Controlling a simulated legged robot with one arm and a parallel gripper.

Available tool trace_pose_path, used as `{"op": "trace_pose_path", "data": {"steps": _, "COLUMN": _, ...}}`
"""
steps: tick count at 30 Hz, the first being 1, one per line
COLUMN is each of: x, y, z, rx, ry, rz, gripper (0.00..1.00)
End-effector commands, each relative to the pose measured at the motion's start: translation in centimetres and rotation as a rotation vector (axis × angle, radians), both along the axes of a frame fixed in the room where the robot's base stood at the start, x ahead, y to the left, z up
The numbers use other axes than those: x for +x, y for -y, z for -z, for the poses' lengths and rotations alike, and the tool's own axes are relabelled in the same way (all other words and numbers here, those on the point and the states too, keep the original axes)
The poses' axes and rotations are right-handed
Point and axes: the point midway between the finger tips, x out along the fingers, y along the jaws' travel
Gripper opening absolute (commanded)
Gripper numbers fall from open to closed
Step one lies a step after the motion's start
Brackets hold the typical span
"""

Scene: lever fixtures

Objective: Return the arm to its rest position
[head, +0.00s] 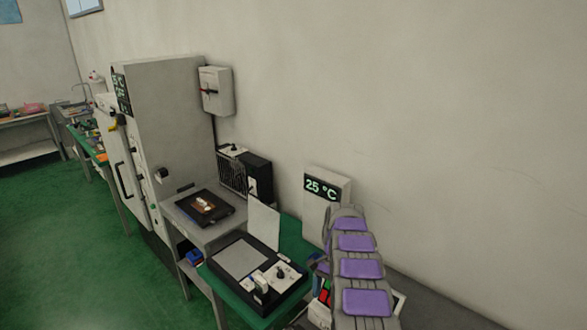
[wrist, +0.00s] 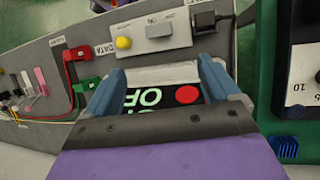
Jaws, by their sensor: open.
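My arm, with purple pads along its links, rises at the lower right of the head view, in front of a white box with a "25 °C" display (head: 322,188). I cannot make out the gripper's fingers in the head view. In the wrist view my gripper (wrist: 165,76) has its two blue fingers spread apart with nothing held between them. Beyond and between the fingers is a dark panel (wrist: 160,95) with green letters and a red round spot. My gripper hides part of this panel, and I cannot tell whether it touches it.
In the wrist view a grey board (wrist: 50,70) carries a yellow button (wrist: 123,42), red and green plugs and a switch box. In the head view a green table (head: 240,300) holds a black device (head: 245,262). A tall grey cabinet (head: 165,130) stands left; green floor (head: 70,240) is free there.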

Motion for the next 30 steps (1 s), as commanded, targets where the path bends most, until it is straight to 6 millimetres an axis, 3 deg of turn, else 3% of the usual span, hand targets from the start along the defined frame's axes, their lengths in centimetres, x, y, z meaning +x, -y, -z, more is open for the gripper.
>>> {"op": "trace_pose_path", "data": {"steps": 14, "x": -3.5, "y": -1.7, "z": -8.0, "rx": 0.083, "ry": 0.067, "rz": -0.143, "gripper": 0.89}}
{"op": "trace_pose_path", "data": {"steps": 30, "x": -11.6, "y": -2.9, "z": -15.6, "rx": 0.141, "ry": 0.146, "rz": -0.333, "gripper": 0.89}}
